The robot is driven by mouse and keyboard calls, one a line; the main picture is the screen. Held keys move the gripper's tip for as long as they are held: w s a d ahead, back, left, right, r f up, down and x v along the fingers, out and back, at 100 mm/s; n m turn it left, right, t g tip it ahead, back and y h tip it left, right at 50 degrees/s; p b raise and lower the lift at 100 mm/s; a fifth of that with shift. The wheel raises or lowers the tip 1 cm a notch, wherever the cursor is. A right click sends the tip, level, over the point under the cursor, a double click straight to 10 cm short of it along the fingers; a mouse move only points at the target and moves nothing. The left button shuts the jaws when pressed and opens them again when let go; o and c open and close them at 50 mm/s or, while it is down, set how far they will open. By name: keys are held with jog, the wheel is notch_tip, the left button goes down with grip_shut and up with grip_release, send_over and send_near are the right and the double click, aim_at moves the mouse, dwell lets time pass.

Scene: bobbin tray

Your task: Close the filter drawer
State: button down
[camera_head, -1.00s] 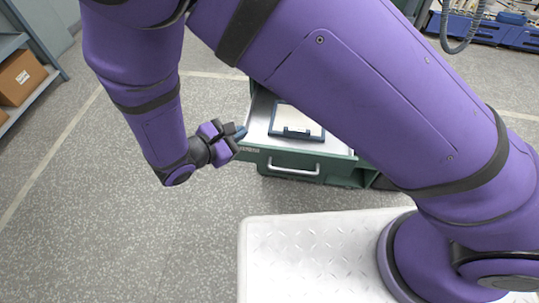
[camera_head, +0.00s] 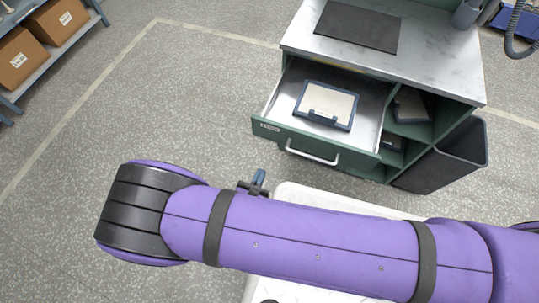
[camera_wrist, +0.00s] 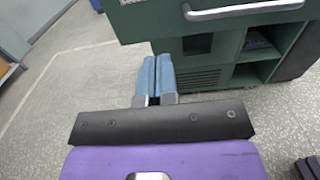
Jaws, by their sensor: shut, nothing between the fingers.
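The filter drawer (camera_head: 275,131) of the green cabinet is pulled out, with a green front and a silver bar handle (camera_head: 312,157). A blue-framed filter (camera_head: 327,103) with a pale panel lies inside it. In the wrist view the drawer front (camera_wrist: 150,22) and its handle (camera_wrist: 245,11) show at the top. My gripper (camera_wrist: 157,60) is shut and empty, its blue fingers together, in front of the cabinet and apart from the drawer. In the head view my arm hides most of the gripper; a blue fingertip (camera_head: 259,178) shows left of and nearer than the handle.
The cabinet's marble-look top (camera_head: 440,62) carries a dark mat (camera_head: 357,26). Open shelves and a dark bin (camera_head: 452,158) stand right of the drawer. Cardboard boxes (camera_head: 22,58) sit on a rack at far left. The floor left of the cabinet is clear.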

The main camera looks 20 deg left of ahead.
aim_at(278, 135)
jog(key=w, duration=0.8)
jog(key=w+d, duration=0.1)
jog(key=w, duration=0.4)
jog(key=shift+w, duration=0.1)
jog(key=w, duration=0.9)
jog(key=w+d, duration=0.1)
jog(key=w, duration=0.9)
jog(key=w+d, duration=0.1)
jog(key=w, duration=0.8)
jog(key=shift+w+d, duration=0.15)
jog(key=shift+w, duration=0.45)
jog(key=shift+w+r, duration=0.2)
jog(key=shift+w, duration=0.1)
jog(key=shift+w+r, duration=0.1)
